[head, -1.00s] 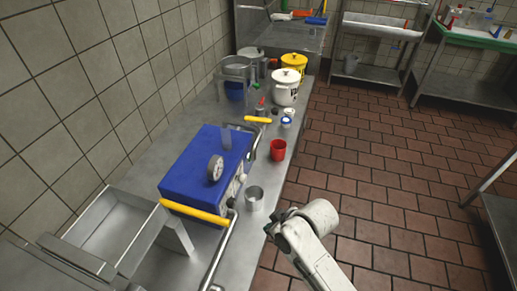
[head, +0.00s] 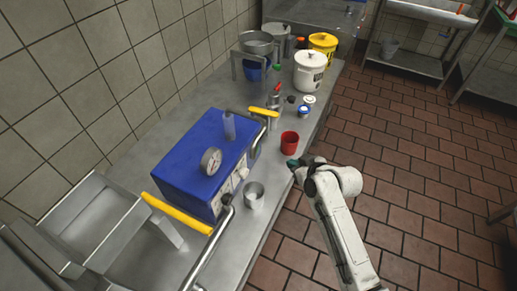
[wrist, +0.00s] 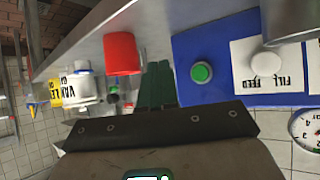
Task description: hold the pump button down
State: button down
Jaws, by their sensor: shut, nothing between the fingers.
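The blue machine (head: 180,165) stands on the steel counter with a gauge on top and controls on its front face. In the wrist view, which is upside down, a green round button (wrist: 201,72) sits in a grey ring on the machine's blue face (wrist: 207,45). A pale knob (wrist: 278,57) shows beside it on a white label. The green button is not clear in the head view. My gripper (head: 293,163) is shut and empty, near the red cup. Its dark green fingers (wrist: 158,85) show beside the button in the wrist view, apart from it in the picture.
The red cup (head: 289,143) and a metal cup (head: 253,194) stand near the counter's front edge. Yellow-gripped handles (head: 176,213) stick out beside the machine. White (head: 309,72) and yellow (head: 322,43) buckets stand farther back.

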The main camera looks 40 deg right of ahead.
jog(key=shift+w, duration=0.1)
jog(key=w, duration=0.2)
jog(key=w+a+b, duration=0.1)
jog(key=w, duration=0.1)
jog(key=w+a+b, duration=0.1)
jog(key=w, duration=0.1)
jog(key=shift+w+a, duration=0.15)
jog(key=shift+a, duration=0.1)
jog(key=shift+w+a, duration=0.3)
jog(key=shift+w, duration=0.6)
jog(key=shift+w, duration=0.1)
dwell(1.2)
jog(key=shift+w+a, duration=0.15)
jog(key=shift+w, duration=0.15)
jog(key=shift+w+a, duration=0.15)
jog(key=shift+w, duration=0.25)
dwell(4.2)
